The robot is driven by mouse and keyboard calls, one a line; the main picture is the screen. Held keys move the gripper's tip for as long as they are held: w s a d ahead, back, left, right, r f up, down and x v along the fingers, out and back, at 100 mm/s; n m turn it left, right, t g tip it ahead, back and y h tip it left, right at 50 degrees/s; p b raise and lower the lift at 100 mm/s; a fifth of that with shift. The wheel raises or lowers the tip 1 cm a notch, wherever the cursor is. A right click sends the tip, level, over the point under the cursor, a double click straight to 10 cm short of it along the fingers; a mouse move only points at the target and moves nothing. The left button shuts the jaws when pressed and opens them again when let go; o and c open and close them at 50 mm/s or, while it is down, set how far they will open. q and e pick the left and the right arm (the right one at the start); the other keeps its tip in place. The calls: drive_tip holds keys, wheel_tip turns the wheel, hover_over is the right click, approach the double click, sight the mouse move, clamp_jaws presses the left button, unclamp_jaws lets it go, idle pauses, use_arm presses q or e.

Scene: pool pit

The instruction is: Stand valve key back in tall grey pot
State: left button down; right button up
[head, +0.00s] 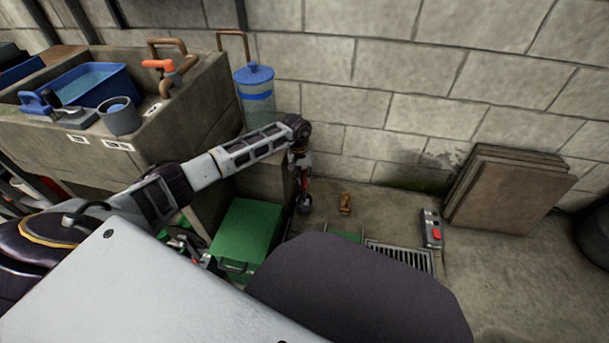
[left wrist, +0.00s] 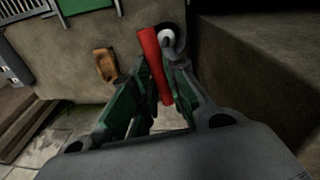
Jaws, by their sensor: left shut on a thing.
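My left gripper (head: 303,190) reaches down near the wall, right of the green box. In the left wrist view its fingers (left wrist: 160,85) are closed on a red bar (left wrist: 151,62), which looks like part of the valve key; red also shows at the gripper in the head view. A dark round rim (left wrist: 181,33) with a pale round piece (left wrist: 167,38) inside lies by the bar's far end. I cannot tell whether this is the tall grey pot, or whether the key is inside it. My right gripper is not in view.
A green box (head: 245,232) stands left of the gripper. A brown object (head: 345,203), a floor grate (head: 402,257) and a grey box with a red button (head: 432,230) lie right. A stone sink (head: 180,105) holds a blue tub (head: 95,84) and grey cup (head: 119,118). Boards (head: 510,190) lean on the wall.

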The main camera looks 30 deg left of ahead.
use_arm(q)
drive_tip(key=shift+a+f+b, duration=0.2)
drive_tip(key=shift+f+b, duration=0.7)
drive_tip(key=shift+f, duration=0.65)
idle(2.1)
drive_tip(key=c, duration=1.3)
unclamp_jaws()
drive_tip(key=shift+c, duration=0.2)
drive_tip(key=shift+r, duration=0.1)
